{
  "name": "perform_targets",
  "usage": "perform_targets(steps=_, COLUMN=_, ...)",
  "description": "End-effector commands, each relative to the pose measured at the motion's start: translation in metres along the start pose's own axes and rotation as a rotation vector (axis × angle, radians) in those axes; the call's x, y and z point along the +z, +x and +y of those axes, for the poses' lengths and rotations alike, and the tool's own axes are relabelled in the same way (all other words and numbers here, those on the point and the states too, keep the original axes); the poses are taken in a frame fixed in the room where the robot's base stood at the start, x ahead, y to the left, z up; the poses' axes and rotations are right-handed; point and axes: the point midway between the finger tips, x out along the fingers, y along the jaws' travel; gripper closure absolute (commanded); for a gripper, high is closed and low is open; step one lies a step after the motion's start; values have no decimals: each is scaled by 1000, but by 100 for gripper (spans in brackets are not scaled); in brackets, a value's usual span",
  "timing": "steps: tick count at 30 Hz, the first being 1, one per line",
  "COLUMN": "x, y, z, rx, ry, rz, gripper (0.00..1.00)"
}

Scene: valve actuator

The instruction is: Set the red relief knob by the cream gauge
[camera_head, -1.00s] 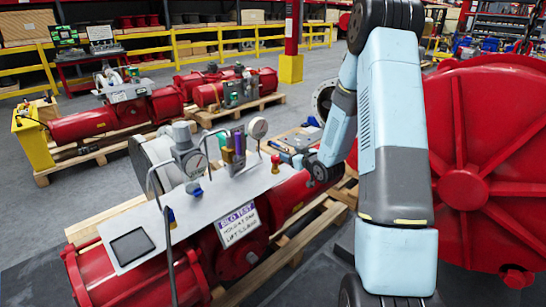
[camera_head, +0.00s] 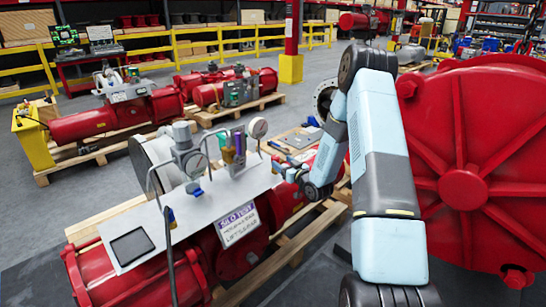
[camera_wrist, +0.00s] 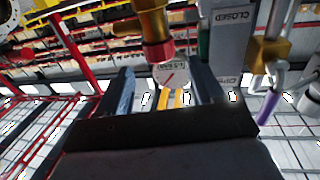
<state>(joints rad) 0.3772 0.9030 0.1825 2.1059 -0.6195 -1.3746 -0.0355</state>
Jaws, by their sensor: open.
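The red relief knob (camera_wrist: 158,53) sits on a brass fitting (camera_wrist: 150,20) at the top middle of the wrist view. A pale gauge (camera_wrist: 171,75) with a dark red needle shows behind it; its reading is too small to tell. My gripper (camera_wrist: 162,72) is open, with one dark finger on each side of the knob's line and the knob apparently beyond the fingertips. No contact shows. In the head view my gripper (camera_head: 284,169) is at the right end of the grey plate (camera_head: 190,206), by the fitting. The cream gauge (camera_head: 258,128) stands on a stem behind it.
A purple handle (camera_wrist: 267,107) and a grey housing marked CLOSED (camera_wrist: 231,18) are close on the right in the wrist view. A regulator with gauge (camera_head: 194,162) and bent pipes stand on the plate. A large red wheel-like body (camera_head: 465,185) is right of my arm.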

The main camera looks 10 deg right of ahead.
Motion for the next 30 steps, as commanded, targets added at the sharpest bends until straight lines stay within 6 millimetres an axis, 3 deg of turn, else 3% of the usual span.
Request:
perform_targets(steps=6, x=0, y=39, z=0, rx=-1, ry=-1, rz=1, gripper=33)
perform_targets(steps=13, x=1, y=68, z=0, rx=0, ry=0, rz=-1, gripper=33)
perform_targets(steps=27, x=0, y=80, z=0, rx=0, ry=0, rz=-1, gripper=33)
perform_targets(steps=30, x=0, y=80, z=0, rx=0, ry=0, rz=-1, gripper=42)
